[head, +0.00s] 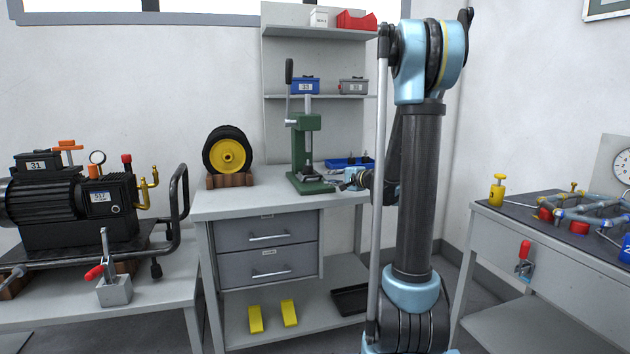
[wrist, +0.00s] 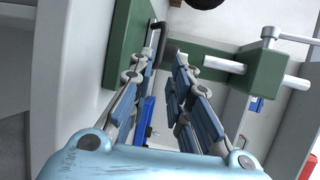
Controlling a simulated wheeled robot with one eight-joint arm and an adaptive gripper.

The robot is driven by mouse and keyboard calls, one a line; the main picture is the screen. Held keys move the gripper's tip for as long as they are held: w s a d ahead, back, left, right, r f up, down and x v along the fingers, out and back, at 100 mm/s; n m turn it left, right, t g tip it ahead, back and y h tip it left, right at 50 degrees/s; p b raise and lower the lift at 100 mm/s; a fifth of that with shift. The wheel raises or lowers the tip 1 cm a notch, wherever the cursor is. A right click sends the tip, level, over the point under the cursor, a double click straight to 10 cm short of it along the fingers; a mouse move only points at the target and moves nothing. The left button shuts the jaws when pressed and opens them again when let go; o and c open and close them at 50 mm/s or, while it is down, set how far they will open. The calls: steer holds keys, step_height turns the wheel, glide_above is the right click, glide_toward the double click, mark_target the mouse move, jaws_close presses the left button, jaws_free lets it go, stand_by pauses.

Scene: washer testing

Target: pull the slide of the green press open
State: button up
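The green press (head: 307,150) stands upright on the grey workbench, with a long dark lever at its upper left. A small grey and dark slide (head: 309,173) sits low on its green base. My gripper (head: 340,184) is low at the right side of the base. In the wrist view the green base (wrist: 125,42) is at the left and the green head (wrist: 256,74) at the right. My gripper (wrist: 166,62) points at the press with its fingers apart. A dark piece (wrist: 170,47) shows at the fingertips; I cannot tell whether they touch it.
A blue tray (head: 350,163) lies behind my gripper on the workbench (head: 225,204). A yellow-hubbed wheel (head: 228,153) stands left of the press. Shelves with boxes rise behind. My arm covers the bench's right end.

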steer(key=x, duration=1.1)
steer(key=shift+w+a, duration=0.1)
jaws_close()
